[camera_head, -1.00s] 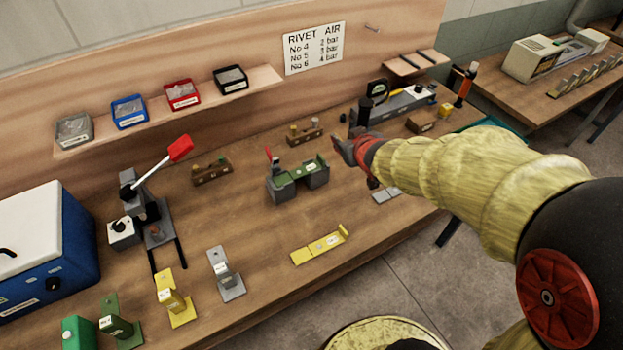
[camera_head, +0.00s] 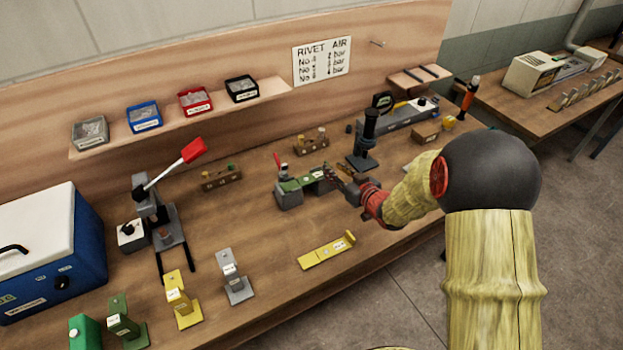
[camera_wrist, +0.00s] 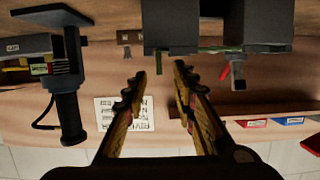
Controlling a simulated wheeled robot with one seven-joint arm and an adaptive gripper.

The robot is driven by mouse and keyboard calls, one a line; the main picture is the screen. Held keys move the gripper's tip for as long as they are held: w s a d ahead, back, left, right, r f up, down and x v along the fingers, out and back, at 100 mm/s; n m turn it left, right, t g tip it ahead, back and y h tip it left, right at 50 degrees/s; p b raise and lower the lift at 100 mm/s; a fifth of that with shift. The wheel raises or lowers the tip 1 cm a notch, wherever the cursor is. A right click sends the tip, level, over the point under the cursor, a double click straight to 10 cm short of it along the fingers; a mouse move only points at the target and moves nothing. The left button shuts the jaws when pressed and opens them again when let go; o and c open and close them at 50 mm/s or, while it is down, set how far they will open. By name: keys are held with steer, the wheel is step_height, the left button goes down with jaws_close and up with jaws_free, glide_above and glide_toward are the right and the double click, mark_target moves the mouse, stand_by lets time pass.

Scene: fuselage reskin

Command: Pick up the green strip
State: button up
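The green strip (camera_head: 294,184) lies across the two grey blocks of a fixture (camera_head: 289,200) near the middle of the bench in the head view. It carries a small white label. My gripper (camera_head: 336,174) is at the right end of the fixture, close to the strip's right end; I cannot tell whether it touches. The grey blocks (camera_wrist: 170,28) stand just beyond the fingertips there, and the strip is mostly hidden.
A red-handled clamp (camera_head: 281,164) stands at the fixture's left back. A black upright tool (camera_head: 368,140) stands close behind my gripper. A yellow strip (camera_head: 327,252) lies in front. Bare bench lies left of the fixture.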

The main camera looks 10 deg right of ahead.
mark_target(329, 165)
steer(key=x, duration=0.3)
steer(key=shift+w+b, duration=0.25)
steer(key=shift+b, duration=0.05)
steer(key=shift+r, duration=0.1)
steer(key=shift+c, duration=1.1)
steer(key=c, duration=0.4)
jaws_close()
